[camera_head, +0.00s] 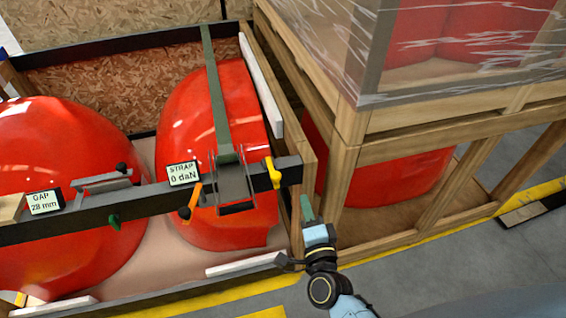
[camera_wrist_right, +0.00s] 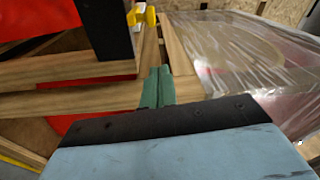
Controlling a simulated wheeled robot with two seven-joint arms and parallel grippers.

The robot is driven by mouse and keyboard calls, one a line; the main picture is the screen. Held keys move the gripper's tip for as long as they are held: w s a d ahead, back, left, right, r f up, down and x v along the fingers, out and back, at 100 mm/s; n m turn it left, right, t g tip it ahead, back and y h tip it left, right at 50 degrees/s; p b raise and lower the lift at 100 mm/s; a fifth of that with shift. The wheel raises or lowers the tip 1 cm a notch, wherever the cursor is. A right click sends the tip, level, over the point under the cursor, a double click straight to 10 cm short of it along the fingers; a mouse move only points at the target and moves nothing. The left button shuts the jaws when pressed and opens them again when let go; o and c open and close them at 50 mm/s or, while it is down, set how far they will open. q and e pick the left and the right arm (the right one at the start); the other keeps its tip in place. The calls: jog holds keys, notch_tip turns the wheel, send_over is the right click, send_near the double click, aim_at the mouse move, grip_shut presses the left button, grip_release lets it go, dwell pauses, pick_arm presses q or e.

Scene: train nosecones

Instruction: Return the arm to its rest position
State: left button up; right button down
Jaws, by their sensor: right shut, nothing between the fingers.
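My right gripper (camera_head: 307,208) is in the lower middle of the head view, beside the right wall of the open crate and below the end of the dark crossbar. Its green fingers are together with nothing between them. In the right wrist view the shut fingers (camera_wrist_right: 158,88) point at wooden crate beams. My right arm (camera_head: 325,285) comes in from the bottom. My left gripper is in neither view.
Red nosecones (camera_head: 60,190) stand in the open crate. A dark crossbar (camera_head: 140,202) with a ratchet (camera_head: 232,185), green strap (camera_head: 215,90) and yellow clamp (camera_head: 271,172) spans it. A film-wrapped crate (camera_head: 455,105) stands close right. Grey floor (camera_head: 430,265) is clear at lower right.

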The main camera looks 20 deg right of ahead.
jog(key=s+a+f+n+g+y+b, duration=0.1)
jog(key=s+f+n+g, duration=0.25)
jog(key=f, duration=0.65)
jog(key=s+f+n+g+y+b, duration=0.15)
jog(key=s+f+n, duration=0.35)
jog(key=f, duration=0.5)
jog(key=s+a+f+n+g+y+b, duration=0.15)
jog(key=s+f+n+g, duration=0.3)
jog(key=f, duration=0.55)
jog(key=s+d+f+n+g, duration=0.2)
jog(key=s+f, duration=0.3)
jog(key=s, duration=0.3)
jog(key=s+d+f+n+g+h+b, duration=0.1)
jog(key=s+d+f+n+g, duration=0.1)
jog(key=s, duration=0.6)
jog(key=s+d+f+n+g+h+b, duration=0.1)
jog(key=s+d+f+n+g, duration=0.2)
jog(key=s+f, duration=0.5)
jog(key=shift+s+d+f+g, duration=0.4)
jog(key=shift+d+g, duration=0.05)
jog(key=shift+d, duration=0.7)
